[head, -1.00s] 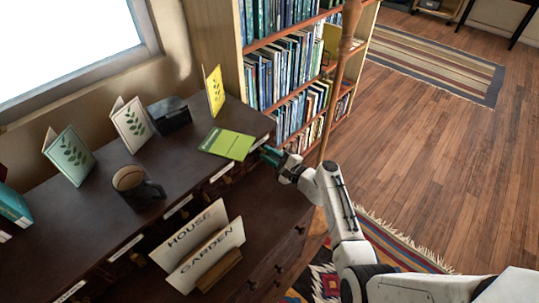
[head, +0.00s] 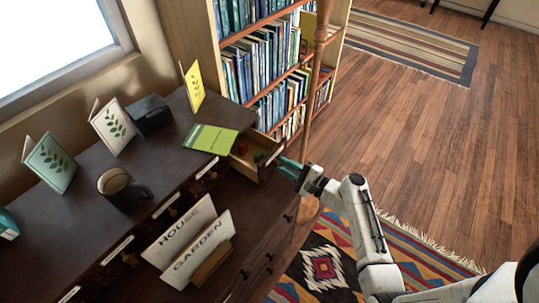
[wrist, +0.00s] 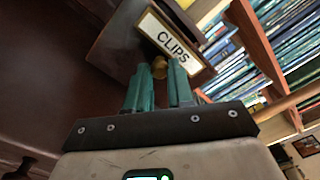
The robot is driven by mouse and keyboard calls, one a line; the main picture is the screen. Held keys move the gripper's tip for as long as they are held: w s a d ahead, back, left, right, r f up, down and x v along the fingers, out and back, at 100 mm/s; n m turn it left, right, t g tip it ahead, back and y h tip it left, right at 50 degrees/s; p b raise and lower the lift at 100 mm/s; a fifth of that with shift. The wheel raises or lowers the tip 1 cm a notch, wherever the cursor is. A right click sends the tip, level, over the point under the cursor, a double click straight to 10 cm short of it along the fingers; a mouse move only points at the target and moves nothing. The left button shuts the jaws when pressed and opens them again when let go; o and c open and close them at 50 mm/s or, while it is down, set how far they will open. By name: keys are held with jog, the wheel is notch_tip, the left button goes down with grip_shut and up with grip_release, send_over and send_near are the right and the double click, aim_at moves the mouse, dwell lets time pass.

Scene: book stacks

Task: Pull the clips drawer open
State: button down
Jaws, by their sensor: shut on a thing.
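The clips drawer (head: 257,157) stands partly open at the right end of the dark desk's upper row, with small red and green things inside. Its white CLIPS label (wrist: 171,38) shows in the wrist view, above a round brass knob (wrist: 160,68). My gripper (head: 286,167) is at the drawer's front in the head view. In the wrist view its two teal fingers (wrist: 158,82) are shut on the knob. The drawer's inside is hidden in the wrist view.
On the desk top (head: 160,168) are a dark mug (head: 122,187), a green booklet (head: 210,139) and several standing cards. HOUSE and GARDEN signs (head: 195,245) stand lower down. A wooden pole (head: 314,85) and bookshelf (head: 262,70) rise behind the drawer. Floor at right is open.

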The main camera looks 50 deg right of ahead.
jog(key=s, duration=0.7)
jog(key=shift+s, duration=0.3)
jog(key=shift+d, duration=0.1)
jog(key=c, duration=1)
grip_release()
jog(key=s+b, duration=0.1)
jog(key=s, duration=0.4)
jog(key=s+b, duration=0.1)
jog(key=s, duration=0.4)
jog(key=shift+s+d, duration=0.2)
jog(key=shift+s, duration=0.2)
